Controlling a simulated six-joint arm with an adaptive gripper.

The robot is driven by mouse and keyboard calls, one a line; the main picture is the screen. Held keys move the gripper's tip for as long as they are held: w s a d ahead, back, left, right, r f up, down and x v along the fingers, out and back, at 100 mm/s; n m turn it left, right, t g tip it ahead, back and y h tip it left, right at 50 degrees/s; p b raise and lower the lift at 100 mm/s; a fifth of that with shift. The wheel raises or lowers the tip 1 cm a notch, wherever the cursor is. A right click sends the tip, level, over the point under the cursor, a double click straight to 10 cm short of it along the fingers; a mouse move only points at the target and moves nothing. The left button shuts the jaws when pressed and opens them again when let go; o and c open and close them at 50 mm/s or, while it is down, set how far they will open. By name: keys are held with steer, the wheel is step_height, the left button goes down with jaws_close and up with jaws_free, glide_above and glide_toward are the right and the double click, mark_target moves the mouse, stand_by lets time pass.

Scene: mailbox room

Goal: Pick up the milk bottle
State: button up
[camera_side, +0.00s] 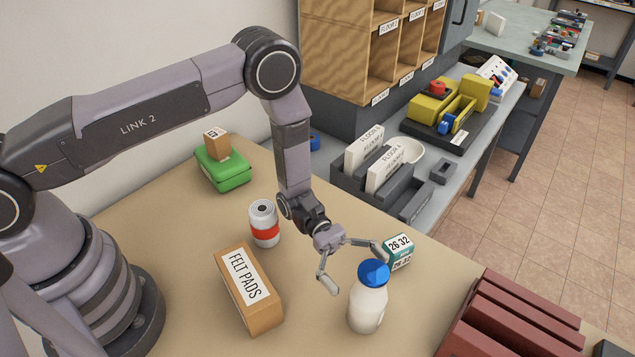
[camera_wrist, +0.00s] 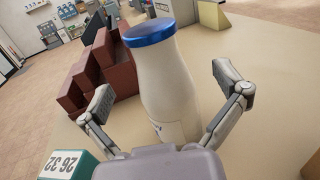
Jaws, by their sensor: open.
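The milk bottle (camera_side: 368,307) is white with a blue cap and stands upright on the tan table. My gripper (camera_side: 354,266) is open just behind and to the left of it in the side view, its fingers spread. In the wrist view the bottle (camera_wrist: 162,80) stands ahead, between the two open fingers of my gripper (camera_wrist: 162,85), with visible gaps on both sides. I cannot see the fingers touching it. The bottle's lower part is hidden behind the gripper body in the wrist view.
A teal-and-white box (camera_side: 398,252) marked 26 32 stands close behind the bottle. A felt pads box (camera_side: 248,288) and a red-and-white can (camera_side: 264,223) are to the left. Dark red bins (camera_side: 510,318) stand to the right. A green case (camera_side: 222,168) lies at the back.

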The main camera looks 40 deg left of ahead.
mark_target(381, 312)
step_height(381, 312, down, 3)
steer(key=shift+f, duration=0.2)
steer(key=shift+x, duration=1.05)
steer(key=shift+s+d+f, duration=0.15)
steer(key=shift+d+f, duration=0.05)
steer(key=shift+d, duration=0.2)
steer(key=c, duration=1.3)
steer(key=shift+r, duration=0.15)
